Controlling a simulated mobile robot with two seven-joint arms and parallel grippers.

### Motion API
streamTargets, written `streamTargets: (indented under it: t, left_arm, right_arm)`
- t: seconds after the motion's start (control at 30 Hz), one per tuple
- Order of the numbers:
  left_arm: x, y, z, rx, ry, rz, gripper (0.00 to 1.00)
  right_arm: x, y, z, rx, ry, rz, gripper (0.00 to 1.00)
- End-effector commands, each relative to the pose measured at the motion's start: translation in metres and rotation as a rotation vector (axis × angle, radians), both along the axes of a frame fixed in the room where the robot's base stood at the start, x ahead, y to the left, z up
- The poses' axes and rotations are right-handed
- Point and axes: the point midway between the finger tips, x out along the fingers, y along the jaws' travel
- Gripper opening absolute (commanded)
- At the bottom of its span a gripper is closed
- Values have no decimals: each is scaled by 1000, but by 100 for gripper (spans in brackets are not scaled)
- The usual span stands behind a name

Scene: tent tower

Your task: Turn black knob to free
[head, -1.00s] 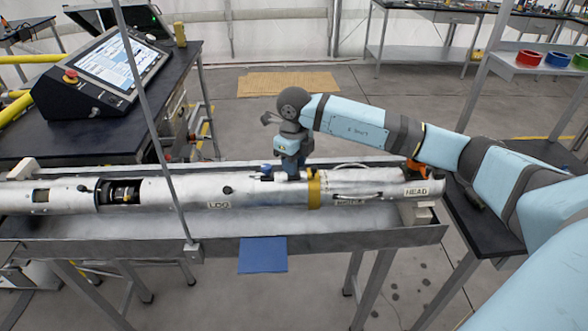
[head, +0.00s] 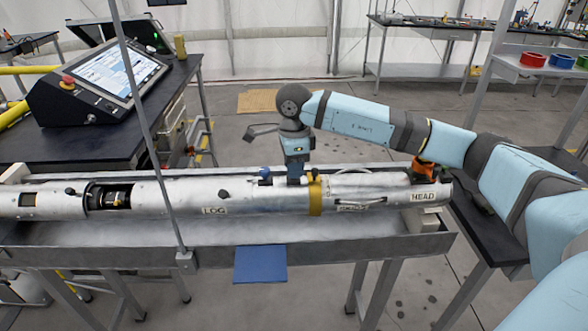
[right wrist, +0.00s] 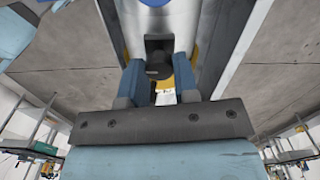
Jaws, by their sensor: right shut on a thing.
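A long silver cylinder (head: 255,194) lies in a metal trough, with labels reading LCG and HEAD. My right gripper (head: 294,178) points down at the top of the cylinder, just left of a yellow band (head: 315,194). In the right wrist view, my right gripper's blue fingers (right wrist: 160,78) reach to a dark opening in the cylinder. A black rounded knob (right wrist: 159,72) sits between the fingertips, and they are shut on it. The fingers hide the knob in the head view. Its marking cannot be read. My left gripper is not in view.
The trough (head: 350,250) has raised edges, and a thin upright pole (head: 150,130) stands before it. A small blue item (head: 265,174) is close left of my right gripper. A blue plate (head: 260,265) hangs at the front. A console screen (head: 118,72) stands at the back left.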

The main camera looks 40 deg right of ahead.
Motion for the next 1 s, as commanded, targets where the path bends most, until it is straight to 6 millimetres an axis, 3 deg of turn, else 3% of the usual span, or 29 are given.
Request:
streamTargets:
  t: [0.7,0.73,0.77,1.0]
  left_arm:
    - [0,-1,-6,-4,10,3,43]
    - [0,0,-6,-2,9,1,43]
    - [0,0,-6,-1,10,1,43]
    - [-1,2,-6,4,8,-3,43]
  right_arm:
    - [1,0,2,2,-3,69,4]
    - [1,0,2,2,-3,69,35]
    - [1,0,2,2,-3,69,39]
    - [0,0,1,1,-1,68,39]
